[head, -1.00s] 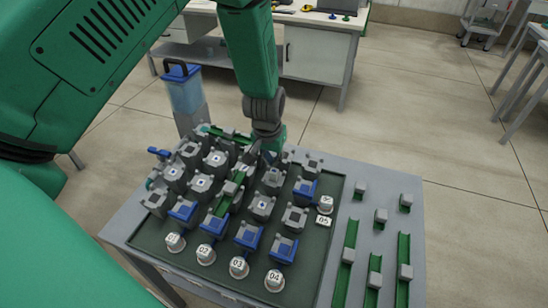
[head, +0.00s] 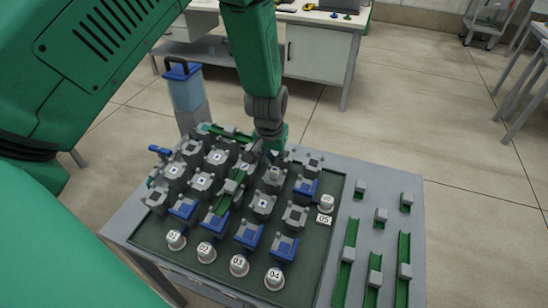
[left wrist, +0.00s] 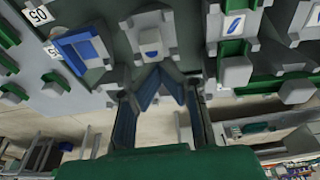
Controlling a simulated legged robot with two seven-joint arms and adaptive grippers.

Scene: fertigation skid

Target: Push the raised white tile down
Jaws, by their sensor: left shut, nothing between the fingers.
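My left gripper (head: 272,155) is over the back part of the block grid in the head view. In the left wrist view its fingers converge, and the gripper (left wrist: 161,74) is shut and empty. Just beyond the fingertips is a grey block with a pale tile in its middle (left wrist: 151,43), which bears a small blue mark. In the head view a light grey-white raised tile (head: 274,174) stands on a block just in front of the gripper. I cannot tell whether the fingertips touch it. My right gripper is not in view.
Grey, blue and green blocks crowd the dark tray (head: 312,262) on the table. Round numbered pieces (head: 239,265) line the front. Green rails with grey blocks (head: 375,278) lie on the right. A blue-topped container (head: 186,92) stands behind left.

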